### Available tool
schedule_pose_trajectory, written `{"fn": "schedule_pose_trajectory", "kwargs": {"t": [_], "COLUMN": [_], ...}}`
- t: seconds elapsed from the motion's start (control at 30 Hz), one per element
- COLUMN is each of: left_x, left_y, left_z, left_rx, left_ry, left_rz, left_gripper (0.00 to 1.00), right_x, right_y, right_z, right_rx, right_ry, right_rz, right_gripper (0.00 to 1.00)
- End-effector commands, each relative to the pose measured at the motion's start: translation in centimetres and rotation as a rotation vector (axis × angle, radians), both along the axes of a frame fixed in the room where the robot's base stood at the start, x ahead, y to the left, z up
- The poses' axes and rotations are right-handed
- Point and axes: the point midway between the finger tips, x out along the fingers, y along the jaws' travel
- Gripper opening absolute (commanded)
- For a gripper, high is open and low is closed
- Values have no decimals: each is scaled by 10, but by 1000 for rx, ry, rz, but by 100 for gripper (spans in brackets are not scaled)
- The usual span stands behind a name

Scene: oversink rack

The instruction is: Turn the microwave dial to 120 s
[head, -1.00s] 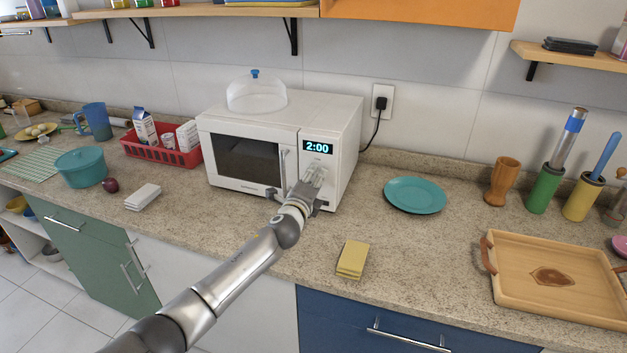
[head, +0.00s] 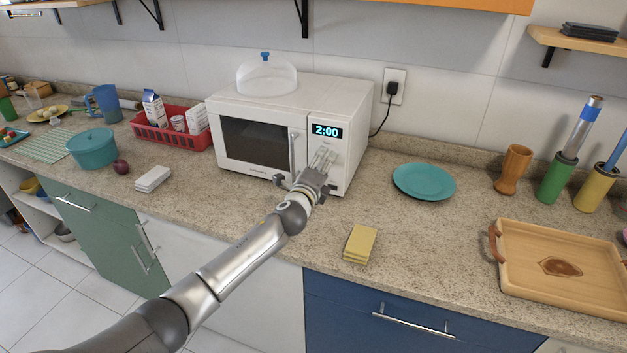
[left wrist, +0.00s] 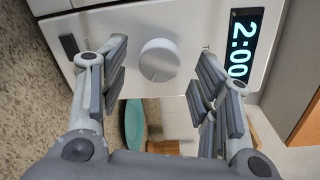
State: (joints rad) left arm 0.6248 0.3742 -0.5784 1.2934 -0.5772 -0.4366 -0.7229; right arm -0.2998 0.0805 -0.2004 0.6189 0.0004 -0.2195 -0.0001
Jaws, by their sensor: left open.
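The white microwave (head: 255,108) stands on the counter with its door shut. Its display (head: 327,131) reads 2:00, and the same display shows in the left wrist view (left wrist: 242,45). The round white dial (left wrist: 159,60) is in the left wrist view, below the display on the control panel; in the head view my gripper largely hides it. My left gripper (head: 322,160) is in front of the panel. In the left wrist view its fingers (left wrist: 160,85) are open, one on each side of the dial and apart from it. My right gripper is not in view.
A clear dome (head: 267,77) sits on the microwave. A teal plate (head: 424,181) and yellow sponges (head: 360,243) lie to its right on the counter, with a wooden tray (head: 510,240) farther right. A red basket (head: 172,135) stands to its left.

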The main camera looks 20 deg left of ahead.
Motion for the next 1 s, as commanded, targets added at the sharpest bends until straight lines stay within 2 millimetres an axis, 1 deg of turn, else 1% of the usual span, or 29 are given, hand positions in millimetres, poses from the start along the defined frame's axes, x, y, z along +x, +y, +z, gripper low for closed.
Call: {"fn": "schedule_pose_trajectory", "kwargs": {"t": [0.4,0.6,0.7,0.8,1.0], "left_x": [-67,-94,-103,-107,-108], "left_y": [0,0,0,0,0], "left_z": [2,4,4,5,6], "left_rx": [2,2,2,2,2], "left_ry": [3,3,3,2,2], "left_rz": [-1,-1,-1,0,0], "left_gripper": [57,57,57,57,57], "right_x": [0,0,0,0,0], "right_y": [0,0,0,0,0], "right_z": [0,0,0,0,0], "right_rx": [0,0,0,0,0], "right_ry": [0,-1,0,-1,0], "right_rz": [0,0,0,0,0], "right_gripper": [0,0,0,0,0]}}
